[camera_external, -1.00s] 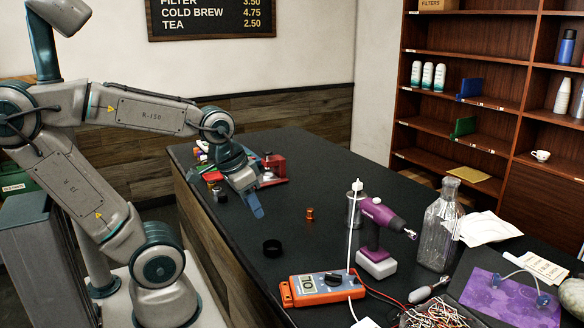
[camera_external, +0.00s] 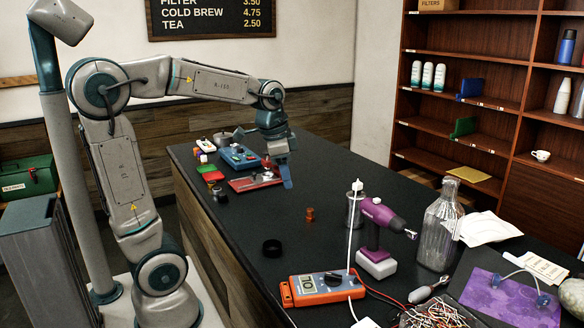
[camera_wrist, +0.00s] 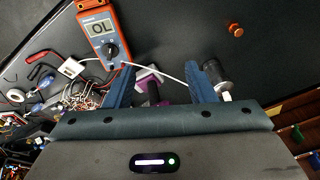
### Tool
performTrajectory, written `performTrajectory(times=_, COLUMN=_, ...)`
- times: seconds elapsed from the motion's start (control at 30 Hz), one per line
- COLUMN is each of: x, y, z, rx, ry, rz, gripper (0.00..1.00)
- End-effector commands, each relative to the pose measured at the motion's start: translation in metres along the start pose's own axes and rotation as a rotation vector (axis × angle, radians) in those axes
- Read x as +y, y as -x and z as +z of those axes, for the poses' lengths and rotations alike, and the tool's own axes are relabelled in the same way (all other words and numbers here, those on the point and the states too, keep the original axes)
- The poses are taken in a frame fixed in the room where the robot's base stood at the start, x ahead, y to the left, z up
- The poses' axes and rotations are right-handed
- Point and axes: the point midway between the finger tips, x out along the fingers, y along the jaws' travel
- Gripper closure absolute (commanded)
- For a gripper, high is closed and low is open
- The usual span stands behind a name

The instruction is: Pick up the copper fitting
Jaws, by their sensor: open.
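The copper fitting (camera_external: 309,214) is a small spool-shaped piece standing on the dark counter near its middle in the external view. It also shows in the wrist view (camera_wrist: 236,30), at the upper right, beyond the fingertips and outside the space between them. My gripper (camera_external: 286,180) is above the counter, behind and a little left of the fitting, with its blue fingers pointing down. In the wrist view my gripper (camera_wrist: 158,74) has its two fingers spread apart. Nothing is held between them.
A black ring (camera_external: 272,247) lies in front-left of the fitting. A metal canister (camera_external: 355,209) and a purple drill (camera_external: 378,228) stand to its right, with a white cable nearby. An orange multimeter (camera_external: 322,286) lies in front. Coloured parts and a blue box (camera_external: 239,156) sit behind.

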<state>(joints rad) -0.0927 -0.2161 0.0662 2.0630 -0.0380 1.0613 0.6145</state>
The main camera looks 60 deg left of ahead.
Motion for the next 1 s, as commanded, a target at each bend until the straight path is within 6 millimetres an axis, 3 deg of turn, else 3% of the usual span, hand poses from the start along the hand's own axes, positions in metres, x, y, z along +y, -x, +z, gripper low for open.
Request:
performTrajectory(times=0.3, x=-0.1, y=-0.041, z=-0.052, rx=-0.081, ry=-0.372, rz=0.057, gripper=0.5)
performTrajectory(times=0.6, x=-0.189, y=-0.1, z=-0.074, rx=-0.137, ry=-0.741, rz=0.134, gripper=0.5)
performTrajectory(times=0.8, x=-0.224, y=-0.13, z=-0.077, rx=-0.155, ry=-0.913, rz=0.178, gripper=0.5)
performTrajectory(times=1.0, x=-0.233, y=-0.144, z=-0.076, rx=-0.158, ry=-0.97, rz=0.194, gripper=0.5)
